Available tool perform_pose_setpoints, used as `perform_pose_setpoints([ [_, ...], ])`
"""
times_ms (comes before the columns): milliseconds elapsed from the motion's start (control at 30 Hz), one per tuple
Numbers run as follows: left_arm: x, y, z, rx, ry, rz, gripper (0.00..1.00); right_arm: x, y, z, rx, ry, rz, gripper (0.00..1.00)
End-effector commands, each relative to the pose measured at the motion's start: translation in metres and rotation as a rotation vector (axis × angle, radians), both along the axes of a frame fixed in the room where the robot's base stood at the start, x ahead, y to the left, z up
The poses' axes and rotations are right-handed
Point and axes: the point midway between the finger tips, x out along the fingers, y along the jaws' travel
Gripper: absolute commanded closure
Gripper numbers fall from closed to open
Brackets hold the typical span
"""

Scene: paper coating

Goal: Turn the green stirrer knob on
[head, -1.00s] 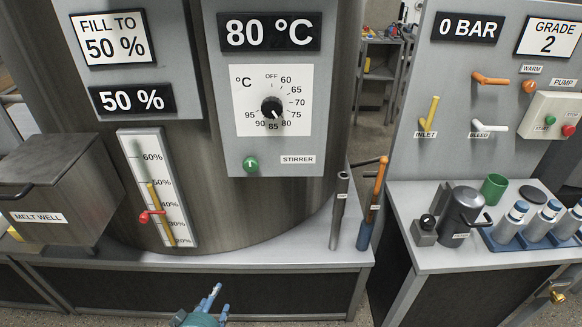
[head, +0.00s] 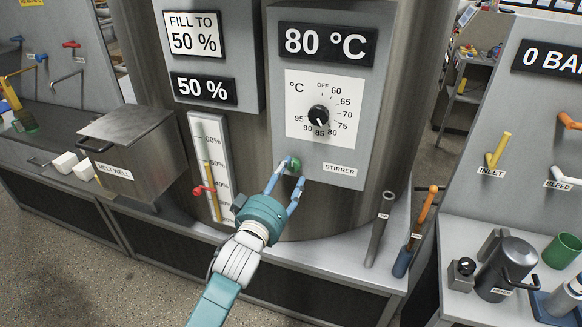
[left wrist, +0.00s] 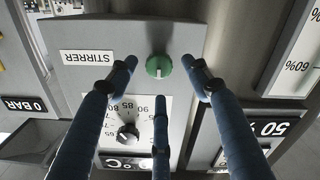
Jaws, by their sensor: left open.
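The green stirrer knob (head: 294,167) sits low on the grey control panel (head: 300,195), left of the STIRRER label (head: 339,169). My left gripper (head: 289,172) is open, with its blue fingers reaching up to the knob, and it partly covers the knob in the head view. In the left wrist view the green knob (left wrist: 159,66) shows whole, with a pale pointer mark, between the spread fingers (left wrist: 160,75). No finger clearly touches it there. My right gripper is not in view.
Above the knob is a black temperature dial (head: 318,116) set near 85. A level gauge with a red lever (head: 203,190) is at left, beside the melt well box (head: 130,150).

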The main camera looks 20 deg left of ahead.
Motion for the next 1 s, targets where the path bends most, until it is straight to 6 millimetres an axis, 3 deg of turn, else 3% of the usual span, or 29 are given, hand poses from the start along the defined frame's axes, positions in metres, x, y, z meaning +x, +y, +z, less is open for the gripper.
perform_pose_setpoints([
  [200,0.026,-0.001,0.001,0.001,0.000,0.000,0.51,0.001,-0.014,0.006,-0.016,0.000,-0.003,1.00],
  [567,0.031,-0.001,-0.001,0.000,0.001,-0.001,0.51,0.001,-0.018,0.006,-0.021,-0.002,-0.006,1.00],
  [800,0.031,-0.001,0.000,0.001,0.000,0.000,0.95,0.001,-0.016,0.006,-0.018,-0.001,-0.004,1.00],
  [1000,0.031,-0.001,0.001,0.005,-0.002,0.000,0.96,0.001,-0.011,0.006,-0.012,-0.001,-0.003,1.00],
])
